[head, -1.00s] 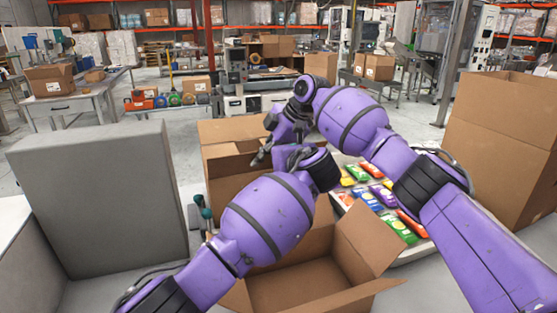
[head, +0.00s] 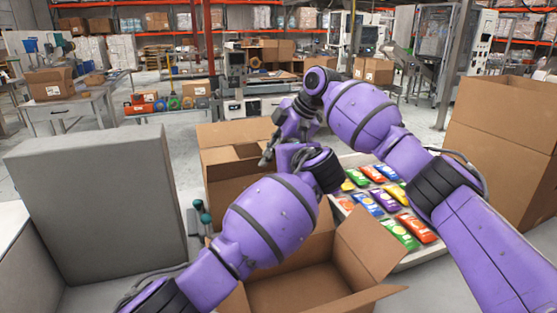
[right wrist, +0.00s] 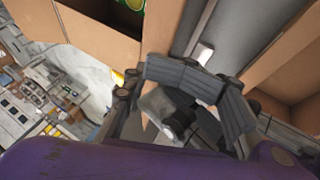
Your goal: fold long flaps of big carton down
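An open brown carton (head: 356,262) stands low in front of me with flaps spread outward, partly hidden by my left arm. Another open carton (head: 222,187) stands behind it, its back flap upright. A large tall carton (head: 505,150) stands at the right. I cannot tell for sure which is the big carton. My right gripper (head: 267,152) is above the rear carton and looks shut. In the right wrist view its pads (right wrist: 222,95) meet with nothing visible between them, near brown cardboard panels (right wrist: 100,35). My left gripper is hidden behind my left arm's wrist.
Coloured packets (head: 388,200) lie on a light tray right of the cartons. A grey upright panel (head: 95,205) stands at the left. A table with a box (head: 50,84) and machines are farther back, across open floor.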

